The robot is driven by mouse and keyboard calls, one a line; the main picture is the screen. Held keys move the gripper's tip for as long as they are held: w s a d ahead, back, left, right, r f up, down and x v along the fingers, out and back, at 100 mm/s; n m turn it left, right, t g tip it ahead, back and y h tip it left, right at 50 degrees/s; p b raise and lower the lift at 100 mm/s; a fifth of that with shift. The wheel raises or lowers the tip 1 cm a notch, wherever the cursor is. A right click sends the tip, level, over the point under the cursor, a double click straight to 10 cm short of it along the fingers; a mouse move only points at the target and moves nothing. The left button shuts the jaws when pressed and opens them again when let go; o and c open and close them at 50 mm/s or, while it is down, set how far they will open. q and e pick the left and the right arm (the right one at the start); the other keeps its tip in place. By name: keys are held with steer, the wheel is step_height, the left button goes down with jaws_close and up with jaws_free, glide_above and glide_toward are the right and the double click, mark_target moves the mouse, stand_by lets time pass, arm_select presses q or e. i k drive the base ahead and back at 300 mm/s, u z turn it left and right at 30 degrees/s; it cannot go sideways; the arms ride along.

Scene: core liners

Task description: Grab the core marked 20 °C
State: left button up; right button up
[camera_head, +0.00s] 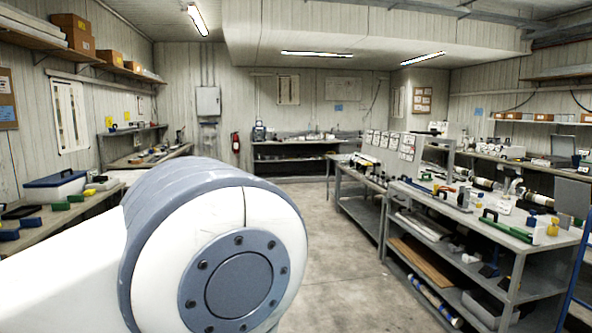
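No label reading 20 °C can be made out in this view. Several tube-like pieces that may be cores or liners lie on the right-hand bench, such as a white tube with dark bands (482,183). Another long blue and white tube (434,302) lies on the bench's lower shelf. A large white and grey joint of my own arm fills the lower left and hides part of the floor and left bench. Neither of my grippers is in view.
The right-hand bench (470,222) carries tools and a green tray-like item (506,226). The left bench (62,213) holds a blue-lidded box (55,186). A back bench (290,160) stands by the far wall. The floor aisle (318,215) between them is clear.

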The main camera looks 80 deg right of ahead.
mark_target(490, 184)
steer(key=z, duration=5.35)
steer(key=i, duration=9.8)
